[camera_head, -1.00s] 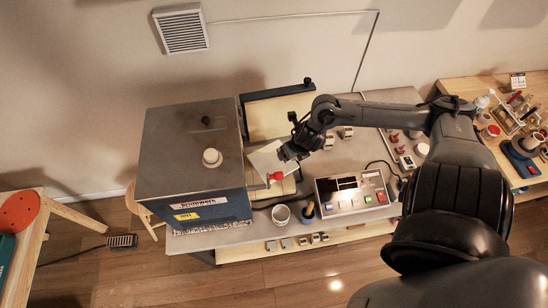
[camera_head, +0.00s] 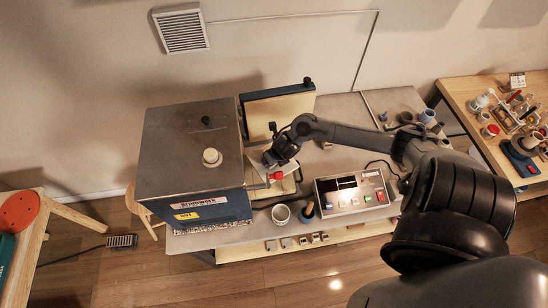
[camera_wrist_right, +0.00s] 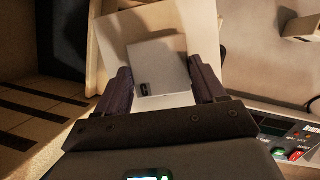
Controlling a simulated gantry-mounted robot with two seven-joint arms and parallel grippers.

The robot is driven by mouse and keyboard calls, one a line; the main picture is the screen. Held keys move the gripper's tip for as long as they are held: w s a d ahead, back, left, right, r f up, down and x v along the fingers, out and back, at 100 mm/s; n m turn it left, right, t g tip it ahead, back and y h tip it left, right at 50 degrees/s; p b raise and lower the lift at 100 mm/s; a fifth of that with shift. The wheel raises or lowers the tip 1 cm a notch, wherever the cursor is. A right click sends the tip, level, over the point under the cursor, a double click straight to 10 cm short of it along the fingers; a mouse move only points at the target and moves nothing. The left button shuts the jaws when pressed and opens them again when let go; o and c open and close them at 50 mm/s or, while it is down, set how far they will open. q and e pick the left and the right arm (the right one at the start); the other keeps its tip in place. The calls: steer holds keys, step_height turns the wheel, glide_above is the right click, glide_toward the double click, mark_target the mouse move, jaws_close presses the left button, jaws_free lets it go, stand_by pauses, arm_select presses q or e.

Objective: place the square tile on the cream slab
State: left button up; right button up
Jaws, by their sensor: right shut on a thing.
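My right gripper (camera_head: 272,160) reaches in at the open side of the kiln. In the right wrist view its two fingers (camera_wrist_right: 166,82) are shut on the square tile (camera_wrist_right: 158,62), a flat pale grey square with a small dark mark. In the head view the tile (camera_head: 257,167) shows only as a pale sliver, partly hidden by the kiln and my gripper. A cream slab (camera_wrist_right: 195,20) shows behind the tile in the wrist view; whether they touch cannot be told. My left gripper is not in view.
The kiln (camera_head: 180,150) stands left of my gripper, its cream-lined door (camera_head: 280,115) open behind. A red knob (camera_head: 276,176) is close to the gripper.

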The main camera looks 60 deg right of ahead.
steer(key=shift+f, duration=0.25)
steer(key=shift+f, duration=0.1)
steer(key=o, duration=1.1)
steer(key=shift+r, duration=0.25)
steer(key=p+v, duration=0.2)
steer(key=v, duration=0.9)
steer(key=shift+s+r, duration=0.15)
steer(key=shift+r, duration=0.2)
steer(key=shift+a, duration=0.1)
